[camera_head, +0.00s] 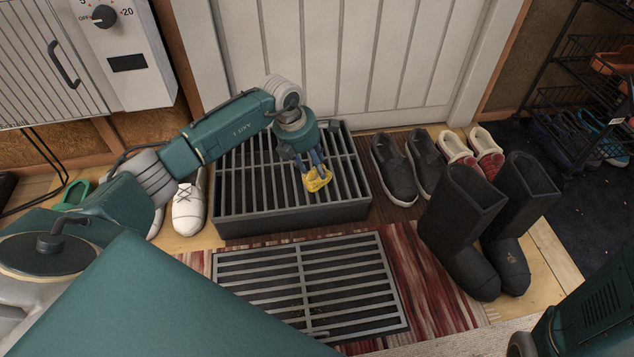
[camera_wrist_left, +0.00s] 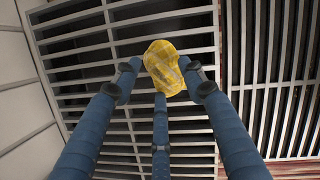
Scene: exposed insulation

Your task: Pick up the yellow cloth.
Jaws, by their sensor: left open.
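The yellow cloth (camera_head: 317,179) is a small crumpled piece at the fingertips of my left gripper (camera_head: 312,172), over the dark slatted rack in the head view. In the left wrist view, the cloth (camera_wrist_left: 164,68) shows between and just beyond the blue fingers of my left gripper (camera_wrist_left: 163,80). The fingers are spread, with fingertips close around the cloth. I cannot tell whether they touch it. My right gripper is not in view.
The raised slatted rack (camera_head: 235,225) stands against the white door (camera_head: 350,60). A flat grate (camera_head: 315,320) lies in front on a striped red rug (camera_head: 435,290). Black boots (camera_head: 460,225) and shoes (camera_head: 393,165) stand right; white shoes (camera_head: 188,210) stand left. A wire shelf (camera_head: 575,50) is far right.

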